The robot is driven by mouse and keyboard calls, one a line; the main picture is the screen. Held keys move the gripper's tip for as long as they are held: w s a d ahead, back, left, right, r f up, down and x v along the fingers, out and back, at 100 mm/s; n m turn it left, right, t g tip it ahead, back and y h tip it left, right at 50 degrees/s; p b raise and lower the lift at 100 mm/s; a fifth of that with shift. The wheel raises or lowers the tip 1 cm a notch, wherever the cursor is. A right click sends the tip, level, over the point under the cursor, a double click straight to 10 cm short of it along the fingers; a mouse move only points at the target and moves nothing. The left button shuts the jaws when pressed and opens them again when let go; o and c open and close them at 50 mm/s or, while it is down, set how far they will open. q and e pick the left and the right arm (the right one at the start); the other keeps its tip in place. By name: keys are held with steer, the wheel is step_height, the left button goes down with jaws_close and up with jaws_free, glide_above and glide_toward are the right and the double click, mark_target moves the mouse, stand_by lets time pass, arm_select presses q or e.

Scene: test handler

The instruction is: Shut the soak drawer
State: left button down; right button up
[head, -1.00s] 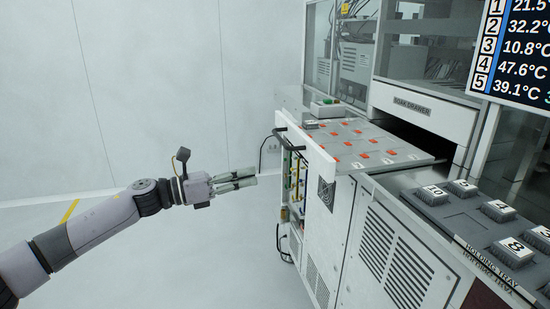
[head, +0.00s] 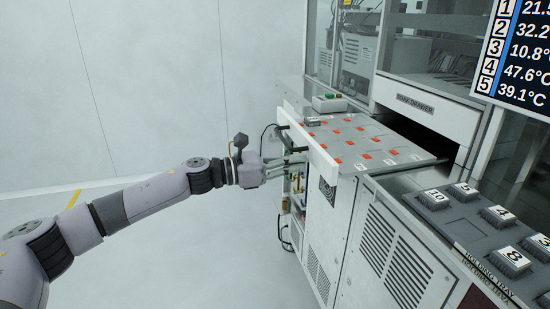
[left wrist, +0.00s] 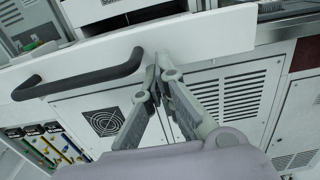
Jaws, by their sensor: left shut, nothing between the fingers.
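The soak drawer (head: 375,147) stands pulled out of the machine below its label (head: 415,104), with a dark gap behind its tray. The tray has orange-marked pockets and a small grey block near the front. Its white front panel (head: 318,155) carries a black handle, clear in the left wrist view (left wrist: 85,78). My left gripper (head: 301,158) is shut and empty, at the outer face of the panel. In the left wrist view, its fingertips (left wrist: 157,70) overlap the panel right of the handle; I cannot tell whether they touch it. My right gripper is out of view.
A holding tray (head: 470,245) with numbered blocks lies on the counter at right. Vented cabinets (head: 390,255) stand below the drawer. Cables and fittings (head: 295,185) hang under its front. The floor at left is clear.

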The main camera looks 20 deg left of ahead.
mark_target(332, 155)
arm_select(q)
steer(key=shift+w+d, duration=0.3)
steer(key=shift+d, duration=0.1)
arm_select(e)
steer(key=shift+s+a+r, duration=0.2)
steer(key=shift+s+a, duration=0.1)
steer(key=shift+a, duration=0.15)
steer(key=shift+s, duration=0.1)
arm_select(q)
steer(key=b+x, duration=0.1)
steer(key=x, duration=0.7)
steer(key=shift+w+d, duration=0.1)
steer(key=shift+w, duration=0.05)
steer(key=shift+w+d, duration=0.2)
steer(key=shift+d, duration=0.1)
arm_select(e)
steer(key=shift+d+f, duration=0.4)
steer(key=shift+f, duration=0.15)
arm_select(q)
steer(key=shift+a, duration=0.1)
